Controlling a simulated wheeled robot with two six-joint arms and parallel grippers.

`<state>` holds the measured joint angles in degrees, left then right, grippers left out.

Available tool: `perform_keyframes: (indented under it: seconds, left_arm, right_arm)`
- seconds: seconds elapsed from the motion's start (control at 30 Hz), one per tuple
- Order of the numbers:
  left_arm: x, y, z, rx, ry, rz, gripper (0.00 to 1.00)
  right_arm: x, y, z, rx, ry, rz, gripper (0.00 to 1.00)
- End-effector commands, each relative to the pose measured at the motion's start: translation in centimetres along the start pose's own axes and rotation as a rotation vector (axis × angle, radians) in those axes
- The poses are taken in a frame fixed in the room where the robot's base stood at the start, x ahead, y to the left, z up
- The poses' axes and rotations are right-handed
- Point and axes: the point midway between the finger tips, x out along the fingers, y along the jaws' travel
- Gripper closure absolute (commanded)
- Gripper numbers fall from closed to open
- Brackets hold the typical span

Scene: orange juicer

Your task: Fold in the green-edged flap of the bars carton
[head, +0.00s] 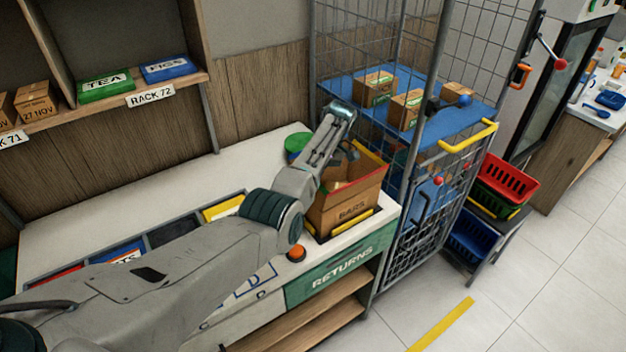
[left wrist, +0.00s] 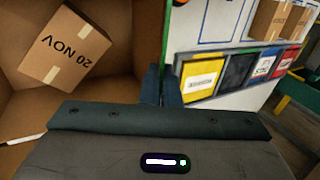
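The bars carton (head: 345,204) stands open on the right end of the counter, its printed label facing front. A box marked 20 NOV (left wrist: 64,46) lies inside. My right gripper is not in view.
A wire cage (head: 440,130) with small boxes on a blue shelf stands right of the counter (head: 140,205). Coloured bins (left wrist: 203,88) line the counter's front left. A green round container (head: 297,143) stands behind the carton.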

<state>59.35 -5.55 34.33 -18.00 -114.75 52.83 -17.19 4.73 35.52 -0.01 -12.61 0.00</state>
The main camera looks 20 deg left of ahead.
Motion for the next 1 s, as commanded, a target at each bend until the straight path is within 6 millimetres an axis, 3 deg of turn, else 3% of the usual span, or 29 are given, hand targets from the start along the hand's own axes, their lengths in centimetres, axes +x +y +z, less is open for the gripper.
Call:
perform_keyframes:
  seconds: [0.07, 0.1, 0.2, 0.53, 0.67, 0.83, 1.0]
  left_arm:
    - [0.2, 0.0, 0.0, 0.000, -0.001, -0.002, 1.00]
    - [0.2, 0.0, 0.0, 0.000, -0.001, -0.002, 0.90]
    - [0.1, 0.0, 0.0, 0.000, -0.001, -0.001, 0.75]
    - [-0.5, 0.0, 0.0, 0.000, 0.000, 0.001, 0.75]
    - [-2.3, 0.0, 0.0, 0.001, 0.000, 0.002, 0.75]
    - [-6.0, 0.0, 0.0, 0.001, 0.000, 0.001, 0.75]
    - [-8.3, 0.2, -0.1, 0.000, -0.001, 0.000, 0.75]
  right_arm:
    - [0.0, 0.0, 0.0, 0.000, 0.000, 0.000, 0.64]
    - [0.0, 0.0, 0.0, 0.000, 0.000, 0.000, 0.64]
    - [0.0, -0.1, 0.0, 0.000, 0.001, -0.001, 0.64]
    - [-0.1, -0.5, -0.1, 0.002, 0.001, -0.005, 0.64]
    - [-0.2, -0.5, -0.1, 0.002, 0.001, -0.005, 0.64]
    - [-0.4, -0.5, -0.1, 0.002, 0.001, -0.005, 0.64]
    - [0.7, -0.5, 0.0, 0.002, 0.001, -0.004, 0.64]
